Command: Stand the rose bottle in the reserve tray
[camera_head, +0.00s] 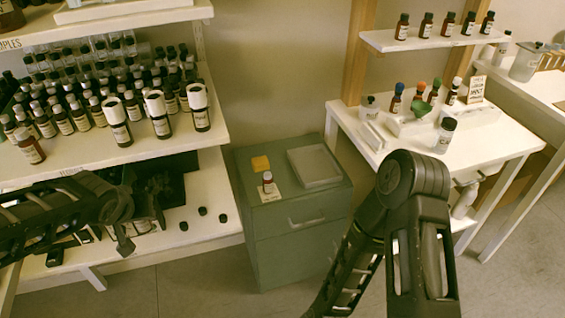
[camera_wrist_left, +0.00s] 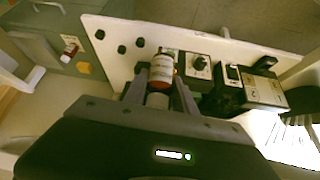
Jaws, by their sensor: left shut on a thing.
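My left gripper (camera_wrist_left: 160,78) is shut on a small amber bottle (camera_wrist_left: 163,68) with a pale label and a white cap, held over the lower white shelf. The label is too small to read, so I cannot tell whether it is the rose bottle. In the head view, the left arm reaches in under the upper shelf, and I cannot make out the held bottle there. I cannot read which is the reserve tray. My right gripper is out of view.
The upper shelf (camera_head: 90,160) at left is crowded with bottles. Loose black caps (camera_head: 202,211) and dark boxes (camera_wrist_left: 198,70) are on the lower shelf. A small bottle (camera_head: 267,182) and a yellow block (camera_head: 260,163) are on the green cabinet (camera_head: 290,240). My right arm stands before the right table.

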